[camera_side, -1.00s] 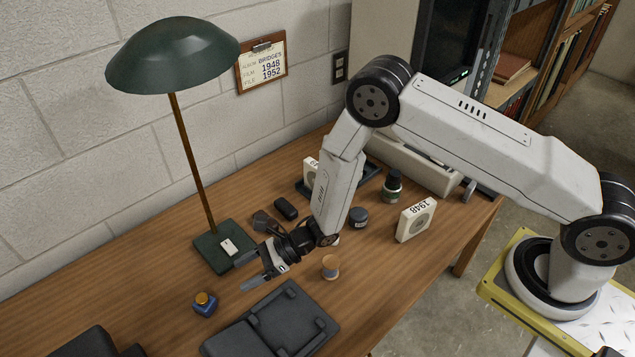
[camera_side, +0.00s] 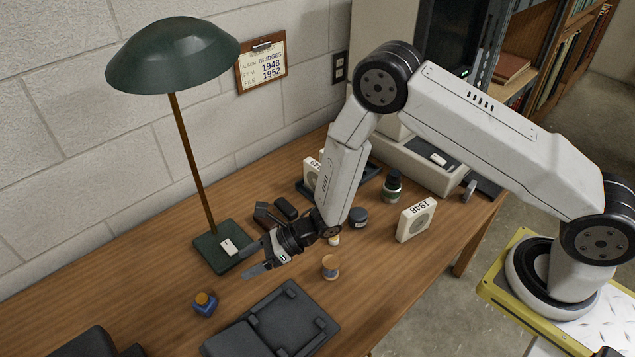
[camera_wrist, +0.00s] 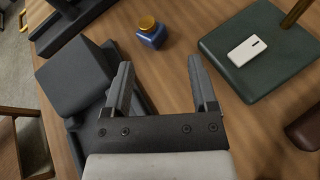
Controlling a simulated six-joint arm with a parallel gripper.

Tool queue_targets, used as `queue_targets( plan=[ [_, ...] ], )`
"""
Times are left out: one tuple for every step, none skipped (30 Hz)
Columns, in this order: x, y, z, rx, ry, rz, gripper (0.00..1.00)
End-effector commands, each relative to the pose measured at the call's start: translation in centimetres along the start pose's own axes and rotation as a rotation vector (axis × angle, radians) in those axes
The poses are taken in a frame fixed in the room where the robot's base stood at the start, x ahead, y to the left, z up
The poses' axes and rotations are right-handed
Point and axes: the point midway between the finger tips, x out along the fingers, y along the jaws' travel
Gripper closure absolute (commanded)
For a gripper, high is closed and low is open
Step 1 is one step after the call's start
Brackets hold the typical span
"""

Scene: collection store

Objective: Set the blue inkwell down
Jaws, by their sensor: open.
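The blue inkwell (camera_side: 205,304) with an orange-gold cap stands upright on the wooden table, left of the black case. In the wrist view the inkwell (camera_wrist: 151,34) stands beyond my fingertips, with bare wood around it. My gripper (camera_side: 256,257) is open and empty, up and to the right of the inkwell in the side view, near the lamp base. In the wrist view my gripper (camera_wrist: 160,65) shows both fingers apart with table between them. Nothing touches the inkwell.
The green lamp base (camera_side: 222,246) with a white switch stands behind my gripper. The black case (camera_side: 270,325) lies at the front. A small tan-topped jar (camera_side: 330,267), a dark jar (camera_side: 358,217) and a white 1948 box (camera_side: 415,219) stand to the right.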

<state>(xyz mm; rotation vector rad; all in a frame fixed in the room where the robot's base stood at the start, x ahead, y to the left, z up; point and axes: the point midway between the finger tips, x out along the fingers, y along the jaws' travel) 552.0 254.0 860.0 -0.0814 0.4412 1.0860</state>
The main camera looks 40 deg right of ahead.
Motion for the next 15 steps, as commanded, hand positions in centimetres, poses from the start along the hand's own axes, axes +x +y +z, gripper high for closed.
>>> queue_targets(
  plan=[
    [-0.4, -0.6, 0.6, 0.048, 0.01, -0.028, 0.26],
    [-0.7, -0.9, 0.8, 0.086, 0.018, -0.046, 0.26],
    [-1.2, -1.4, 1.2, 0.142, 0.028, -0.074, 0.26],
    [-1.5, -1.8, 1.4, 0.186, 0.037, -0.097, 0.26],
    [-1.9, -2.2, 1.7, 0.234, 0.043, -0.122, 0.26],
    [-2.5, -2.8, 2.1, 0.3, 0.051, -0.156, 0.26],
    [-3.0, -3.2, 2.3, 0.354, 0.056, -0.184, 0.26],
    [-3.5, -3.6, 2.6, 0.406, 0.06, -0.211, 0.26],
    [-4.1, -4.1, 3.0, 0.478, 0.063, -0.248, 0.26],
    [-4.7, -4.4, 3.2, 0.533, 0.065, -0.275, 0.26],
    [-5.2, -4.7, 3.4, 0.587, 0.064, -0.303, 0.26],
    [-6.0, -5.2, 3.7, 0.661, 0.062, -0.341, 0.26],
    [-6.5, -5.4, 3.9, 0.716, 0.06, -0.369, 0.26],
    [-7.1, -5.7, 4.1, 0.772, 0.055, -0.398, 0.26],
    [-7.9, -6.0, 4.3, 0.846, 0.049, -0.435, 0.26]
  ],
)
